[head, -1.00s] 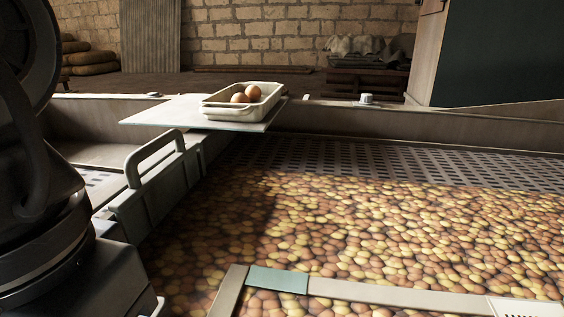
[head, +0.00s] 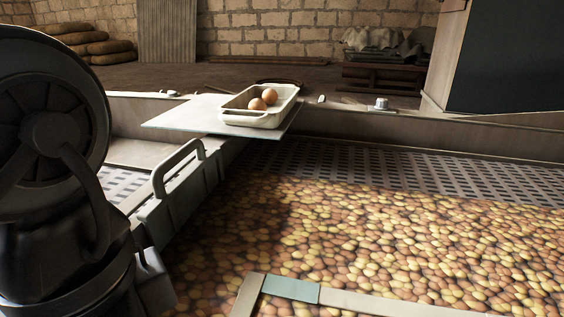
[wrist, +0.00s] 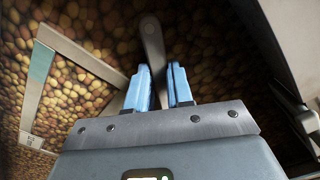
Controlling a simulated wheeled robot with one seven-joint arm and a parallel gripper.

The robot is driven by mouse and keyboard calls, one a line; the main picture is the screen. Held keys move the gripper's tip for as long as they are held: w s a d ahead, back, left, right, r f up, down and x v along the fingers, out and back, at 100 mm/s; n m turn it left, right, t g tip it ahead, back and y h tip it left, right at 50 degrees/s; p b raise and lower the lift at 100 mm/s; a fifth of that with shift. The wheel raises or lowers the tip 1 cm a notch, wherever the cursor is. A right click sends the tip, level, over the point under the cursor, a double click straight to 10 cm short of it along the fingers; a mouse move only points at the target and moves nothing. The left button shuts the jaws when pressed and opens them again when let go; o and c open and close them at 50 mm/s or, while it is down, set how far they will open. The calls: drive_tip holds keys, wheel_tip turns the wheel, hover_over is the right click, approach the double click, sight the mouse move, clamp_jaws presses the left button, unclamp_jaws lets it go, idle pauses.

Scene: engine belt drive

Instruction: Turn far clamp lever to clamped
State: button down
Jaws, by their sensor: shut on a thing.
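In the wrist view my gripper (wrist: 160,72) has two blue fingers, close together. A grey, round-ended lever (wrist: 152,40) runs up from between them, and the fingers are shut on it. Its lower part and pivot are hidden by the fingers and the gripper body. I cannot tell from the picture whether it stands at clamped. In the head view my gripper and this lever are not seen; only my dark arm shows at the left.
A grey rail with a loop handle (head: 178,168) runs beside the potato-filled bed (head: 380,225). A glass plate (head: 180,118) carries a white tray (head: 262,118) with two round brown items. A pale frame with a green section (head: 291,290) lies over the potatoes. A knob (head: 380,105) sits on the far edge.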

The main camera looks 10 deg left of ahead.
drive_tip(key=m, duration=0.5)
drive_tip(key=shift+w+a+m+b, duration=0.1)
drive_tip(key=shift+w+m+b, duration=0.05)
drive_tip(key=shift+m+b, duration=0.2)
drive_tip(key=m, duration=0.4)
drive_tip(key=shift+w+m, duration=0.1)
drive_tip(key=shift+m, duration=0.15)
drive_tip(key=c, duration=1)
unclamp_jaws()
drive_tip(key=shift+r, duration=3.9)
